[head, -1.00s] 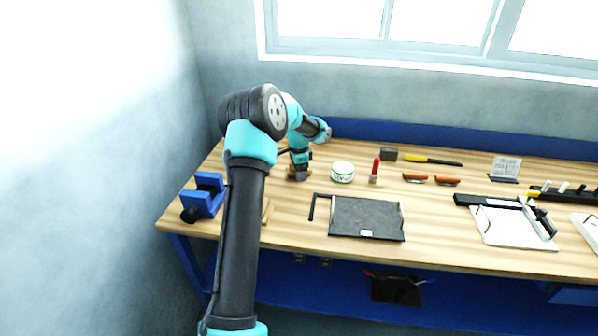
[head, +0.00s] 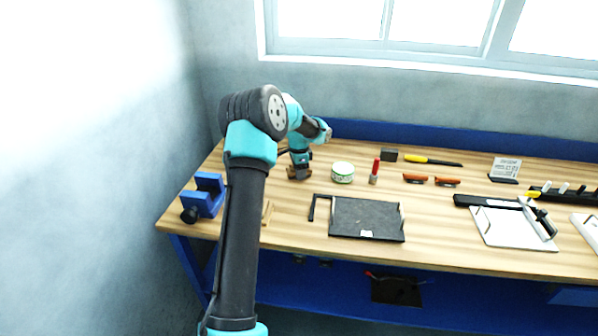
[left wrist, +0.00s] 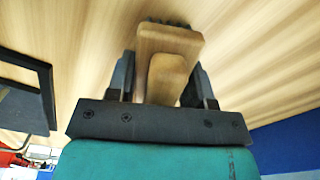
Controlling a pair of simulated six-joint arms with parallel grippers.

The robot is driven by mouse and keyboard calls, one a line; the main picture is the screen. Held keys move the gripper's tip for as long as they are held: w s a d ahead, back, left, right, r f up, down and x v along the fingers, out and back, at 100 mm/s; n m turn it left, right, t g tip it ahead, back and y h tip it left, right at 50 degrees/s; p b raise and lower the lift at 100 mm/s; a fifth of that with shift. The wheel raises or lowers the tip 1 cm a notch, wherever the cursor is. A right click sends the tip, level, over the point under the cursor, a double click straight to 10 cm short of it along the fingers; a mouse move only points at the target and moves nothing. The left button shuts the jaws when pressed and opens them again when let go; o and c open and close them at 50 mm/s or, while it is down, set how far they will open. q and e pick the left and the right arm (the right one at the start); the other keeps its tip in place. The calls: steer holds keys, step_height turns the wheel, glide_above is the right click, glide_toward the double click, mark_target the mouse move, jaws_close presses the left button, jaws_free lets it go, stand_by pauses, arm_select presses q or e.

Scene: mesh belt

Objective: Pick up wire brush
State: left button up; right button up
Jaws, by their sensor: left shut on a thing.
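The wire brush (left wrist: 168,42) has a wooden body with dark bristles showing at its far edge in the left wrist view. My left gripper (left wrist: 163,78) is shut on it, with a finger on each side of the wood. In the head view my left gripper (head: 299,174) is at the left part of the bench, and the brush is small and mostly hidden by it. I cannot tell whether the brush touches the bench top. My right gripper is not in view.
A white tin with a green label (head: 343,172) stands just right of the gripper, then a red-topped tool (head: 375,171). A dark tray (head: 366,218) lies in front. A blue vise (head: 203,195) is at the left edge of the wooden bench (head: 290,225).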

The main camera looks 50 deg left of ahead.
arm_select(q)
steer(key=shift+r, duration=1.3)
steer(key=shift+s+d+r, duration=0.25)
steer(key=shift+s+r, duration=0.05)
steer(key=shift+r, duration=0.2)
steer(key=s+d, duration=0.3)
steer(key=s+d+r, duration=0.1)
steer(key=s+d, duration=0.2)
steer(key=d, duration=0.1)
steer(key=s+d, duration=0.4)
steer(key=shift+d+r, duration=0.2)
steer(key=shift+d, duration=0.05)
